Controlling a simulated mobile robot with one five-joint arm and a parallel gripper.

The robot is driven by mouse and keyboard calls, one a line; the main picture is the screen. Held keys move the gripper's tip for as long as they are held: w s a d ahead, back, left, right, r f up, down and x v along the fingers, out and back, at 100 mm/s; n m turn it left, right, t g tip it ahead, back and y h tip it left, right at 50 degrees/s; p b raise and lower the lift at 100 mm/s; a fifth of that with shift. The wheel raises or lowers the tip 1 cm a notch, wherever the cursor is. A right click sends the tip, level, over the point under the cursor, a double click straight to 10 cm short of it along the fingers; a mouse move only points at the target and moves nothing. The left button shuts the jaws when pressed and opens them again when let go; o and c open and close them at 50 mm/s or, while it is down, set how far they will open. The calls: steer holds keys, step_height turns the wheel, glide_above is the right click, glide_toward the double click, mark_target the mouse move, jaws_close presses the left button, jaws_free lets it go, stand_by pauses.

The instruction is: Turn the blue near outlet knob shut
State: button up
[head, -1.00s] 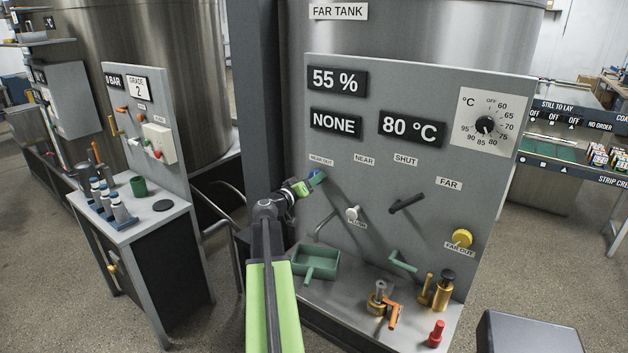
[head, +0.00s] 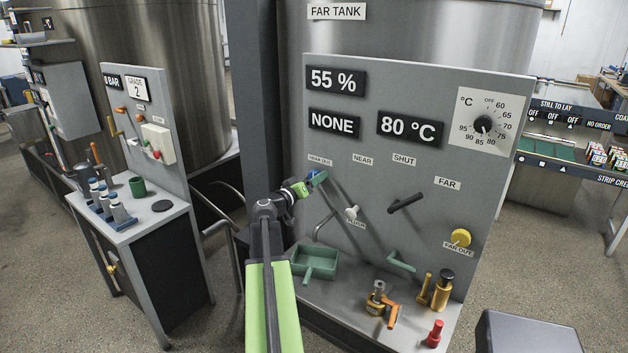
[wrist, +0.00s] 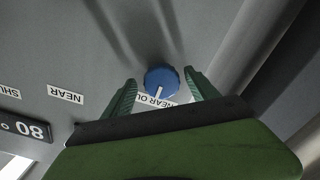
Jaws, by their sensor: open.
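The blue near outlet knob (wrist: 161,80) sits on the grey panel, with a white pointer line on its face, above a partly covered "NEAR OU…" label in the wrist view. In the head view the knob (head: 312,175) is small and partly hidden by my gripper. My gripper (wrist: 160,84) is open, with one green finger on each side of the knob and a visible gap on both sides. In the head view my gripper (head: 314,181) is at the panel's left edge.
A white flush knob (head: 352,213), a black lever (head: 406,203) and a yellow far outlet knob (head: 461,238) are on the same panel (head: 420,80). A green scoop-like tray (head: 314,263) and several small fittings lie on the ledge below. A dark column (head: 257,100) stands at left.

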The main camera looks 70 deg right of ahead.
steer(key=v, duration=1.7)
steer(key=shift+a, duration=0.25)
steer(key=shift+w, duration=0.1)
